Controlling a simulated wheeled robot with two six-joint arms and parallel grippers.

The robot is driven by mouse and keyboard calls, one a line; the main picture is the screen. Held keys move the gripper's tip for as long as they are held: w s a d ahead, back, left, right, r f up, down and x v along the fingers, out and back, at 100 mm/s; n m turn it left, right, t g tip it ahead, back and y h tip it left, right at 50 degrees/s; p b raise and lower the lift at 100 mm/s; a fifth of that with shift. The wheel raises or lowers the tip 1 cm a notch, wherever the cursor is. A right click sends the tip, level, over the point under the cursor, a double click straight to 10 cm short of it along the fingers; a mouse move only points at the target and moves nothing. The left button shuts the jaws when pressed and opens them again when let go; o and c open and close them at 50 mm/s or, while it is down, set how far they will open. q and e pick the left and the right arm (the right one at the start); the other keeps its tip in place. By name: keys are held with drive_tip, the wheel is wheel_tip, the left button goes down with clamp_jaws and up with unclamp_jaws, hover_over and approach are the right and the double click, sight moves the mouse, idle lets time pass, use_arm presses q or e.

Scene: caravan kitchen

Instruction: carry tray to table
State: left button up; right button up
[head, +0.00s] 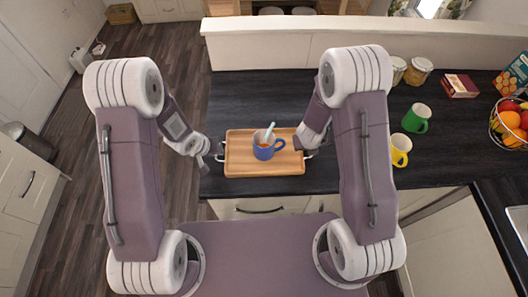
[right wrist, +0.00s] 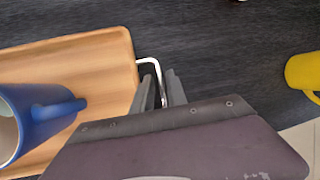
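The wooden tray (head: 238,164) with metal end handles lies on the dark counter near its front edge. A blue mug (head: 263,152) with a pale spoon stands on it. In the right wrist view the tray (right wrist: 100,55) and the mug (right wrist: 45,115) are at the left. My right gripper (right wrist: 161,90) has its fingers apart on either side of the right handle (right wrist: 148,61), with gaps visible. My left gripper (head: 210,162) is at the left handle (head: 220,157); its finger spacing is too small to make out.
A yellow mug (head: 400,150) and a green mug (head: 416,118) stand right of the tray. Jars (head: 417,71), a red box (head: 460,86) and a fruit basket (head: 510,122) are farther right. The counter behind the tray is clear. Open floor (head: 150,165) lies left.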

use_arm(q)
clamp_jaws()
use_arm(e)
clamp_jaws()
use_arm(q)
drive_tip(key=shift+r, duration=0.1)
idle(0.9)
